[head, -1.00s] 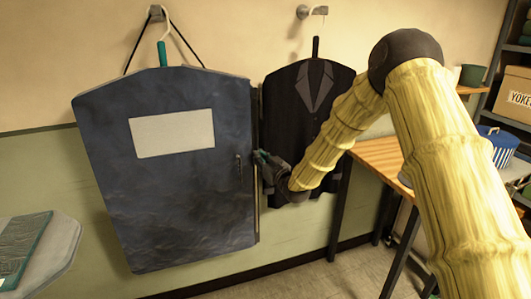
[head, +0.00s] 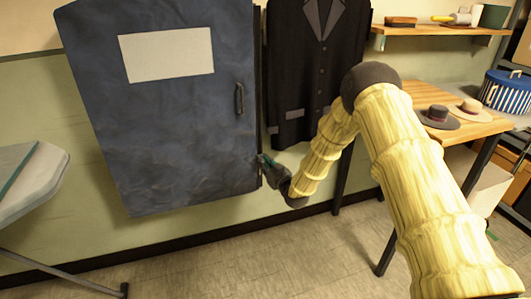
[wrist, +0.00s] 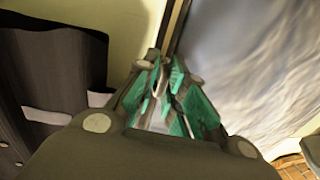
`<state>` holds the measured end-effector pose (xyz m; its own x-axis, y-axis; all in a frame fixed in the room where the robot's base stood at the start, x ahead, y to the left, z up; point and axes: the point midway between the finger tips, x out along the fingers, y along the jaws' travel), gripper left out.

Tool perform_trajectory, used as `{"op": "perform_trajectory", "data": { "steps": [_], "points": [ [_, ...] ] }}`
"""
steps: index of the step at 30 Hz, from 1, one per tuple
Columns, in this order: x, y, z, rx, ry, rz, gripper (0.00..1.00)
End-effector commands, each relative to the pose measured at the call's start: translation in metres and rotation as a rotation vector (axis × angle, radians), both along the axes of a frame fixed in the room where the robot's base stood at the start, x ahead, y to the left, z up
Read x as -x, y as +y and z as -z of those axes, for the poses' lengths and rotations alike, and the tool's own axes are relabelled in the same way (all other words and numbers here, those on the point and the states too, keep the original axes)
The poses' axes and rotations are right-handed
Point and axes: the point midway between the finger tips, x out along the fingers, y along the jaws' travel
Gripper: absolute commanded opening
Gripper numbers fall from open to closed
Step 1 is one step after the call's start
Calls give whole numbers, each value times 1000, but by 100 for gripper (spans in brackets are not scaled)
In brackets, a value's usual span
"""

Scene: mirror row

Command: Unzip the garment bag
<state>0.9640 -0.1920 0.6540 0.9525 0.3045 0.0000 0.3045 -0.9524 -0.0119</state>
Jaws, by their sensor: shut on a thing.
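The dark blue garment bag (head: 170,140) hangs against the wall, with a white label panel and a dark handle (head: 239,99) near its right edge. A dark edge strip (head: 258,90) runs down its right side. My gripper (head: 266,163) is at this edge, well below the handle and above the bag's bottom corner. In the wrist view, its teal fingers (wrist: 170,98) are close together beside the bag's pale, glossy-looking side (wrist: 260,55). The gripper is shut on what seems to be the zip pull, mostly hidden between the fingers.
A dark suit (head: 312,75) hangs just right of the bag, close to my arm. A wooden table (head: 470,128) with hats (head: 438,117) stands at the right. An ironing board (head: 35,185) is at the left. The floor (head: 290,255) below the bag is clear.

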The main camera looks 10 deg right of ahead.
Motion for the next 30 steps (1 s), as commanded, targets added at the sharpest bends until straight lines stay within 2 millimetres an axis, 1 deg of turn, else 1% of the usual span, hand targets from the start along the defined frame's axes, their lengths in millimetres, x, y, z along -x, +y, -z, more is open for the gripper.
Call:
{"op": "perform_trajectory", "data": {
  "steps": [1,3,6,9,12,18,29,30],
  "points": [
    [2,8,25,-2,6,-12,0],
    [2,8,43,-2,6,-12,0],
    [2,8,64,-3,5,-12,0],
    [2,9,79,-3,4,-12,0],
    [2,9,91,-3,4,-13,0],
    [2,10,100,-3,4,-14,0],
    [3,11,103,-3,8,-16,0],
    [3,11,103,-3,8,-16,17]
  ]
}}
